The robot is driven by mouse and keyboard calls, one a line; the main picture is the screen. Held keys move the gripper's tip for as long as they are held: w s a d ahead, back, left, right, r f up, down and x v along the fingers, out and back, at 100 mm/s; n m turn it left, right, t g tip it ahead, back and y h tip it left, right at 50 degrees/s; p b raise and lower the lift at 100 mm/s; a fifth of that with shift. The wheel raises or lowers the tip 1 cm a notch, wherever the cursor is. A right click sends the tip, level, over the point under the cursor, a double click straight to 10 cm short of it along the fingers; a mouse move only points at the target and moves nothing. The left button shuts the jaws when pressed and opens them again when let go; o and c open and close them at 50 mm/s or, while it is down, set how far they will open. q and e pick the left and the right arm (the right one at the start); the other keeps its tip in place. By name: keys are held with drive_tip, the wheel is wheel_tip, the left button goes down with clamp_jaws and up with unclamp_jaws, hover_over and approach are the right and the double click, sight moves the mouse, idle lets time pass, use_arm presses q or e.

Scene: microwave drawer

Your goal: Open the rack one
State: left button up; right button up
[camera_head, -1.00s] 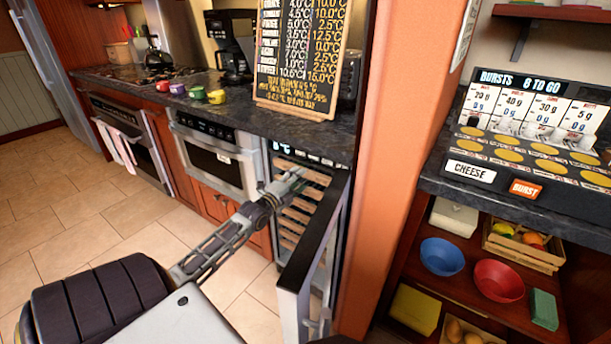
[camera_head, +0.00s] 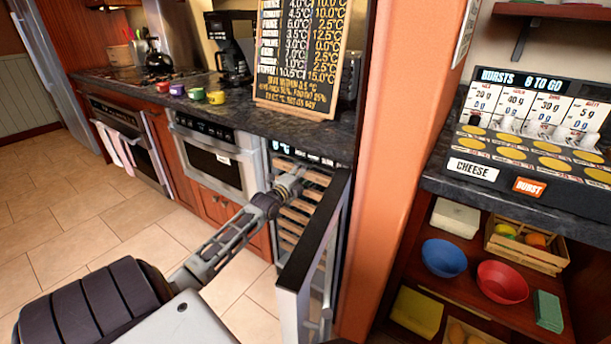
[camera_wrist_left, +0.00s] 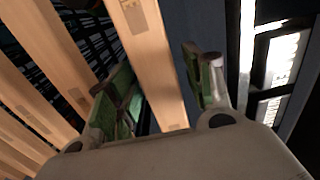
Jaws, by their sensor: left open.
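The open wine cooler holds several wooden-fronted racks (camera_head: 292,215) stacked one above another. Which one is rack one is not marked. My left gripper (camera_head: 294,180) is inside the cooler opening, at the upper racks. In the left wrist view, my left gripper (camera_wrist_left: 162,85) is open, with one green-padded finger on each side of a pale wooden rack front (camera_wrist_left: 150,60). Whether the pads touch the wood I cannot tell. My right gripper is not in view.
The cooler's door (camera_head: 312,240) stands open just right of my left forearm. A dark counter (camera_head: 290,130) with a menu board (camera_head: 300,55) is above. An orange wall post (camera_head: 395,150) stands to the right. The tiled floor (camera_head: 110,225) at left is clear.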

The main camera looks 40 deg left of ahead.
use_arm(q)
drive_tip(key=shift+c, duration=0.4)
clamp_jaws()
